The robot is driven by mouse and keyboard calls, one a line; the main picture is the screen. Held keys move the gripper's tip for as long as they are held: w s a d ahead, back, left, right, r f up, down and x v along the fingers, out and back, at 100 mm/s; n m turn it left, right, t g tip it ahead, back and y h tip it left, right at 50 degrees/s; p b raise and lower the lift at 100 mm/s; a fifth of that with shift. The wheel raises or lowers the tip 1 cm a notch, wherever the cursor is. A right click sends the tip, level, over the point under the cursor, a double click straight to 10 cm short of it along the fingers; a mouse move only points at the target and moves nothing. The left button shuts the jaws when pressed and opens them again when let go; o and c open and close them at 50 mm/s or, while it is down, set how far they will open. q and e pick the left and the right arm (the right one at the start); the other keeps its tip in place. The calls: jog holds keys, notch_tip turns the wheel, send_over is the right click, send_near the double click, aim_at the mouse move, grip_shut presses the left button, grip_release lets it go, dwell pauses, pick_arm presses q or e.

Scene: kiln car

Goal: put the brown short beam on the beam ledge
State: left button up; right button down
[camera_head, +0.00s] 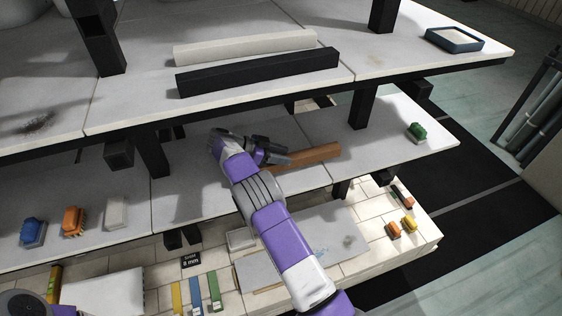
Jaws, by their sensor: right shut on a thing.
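The brown short beam (318,154) is over the middle shelf (190,172), at the shelf's middle right. My right gripper (284,157) reaches in from below and is shut on the beam near its left end. The gripper and arm hide that end. I cannot tell whether the beam touches the shelf or is just above it. A long black beam (258,73) and a long cream beam (245,47) lie side by side on the upper shelf (400,58). Nothing visible marks which surface is the beam ledge. My left gripper does not show.
Dark posts (364,105) stand between the shelves. A blue tray (454,40) sits at the upper shelf's right end. A green brush (416,131) is at the middle shelf's right; blue (33,231) and orange (73,221) ones are at left. Coloured strips lie below.

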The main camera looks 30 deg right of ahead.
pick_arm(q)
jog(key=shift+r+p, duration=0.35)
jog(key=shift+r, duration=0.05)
pick_arm(e)
jog(key=shift+f, duration=1.7)
jog(key=c, duration=0.5)
grip_release()
jog(key=shift+f, duration=0.1)
jog(key=shift+a, duration=0.1)
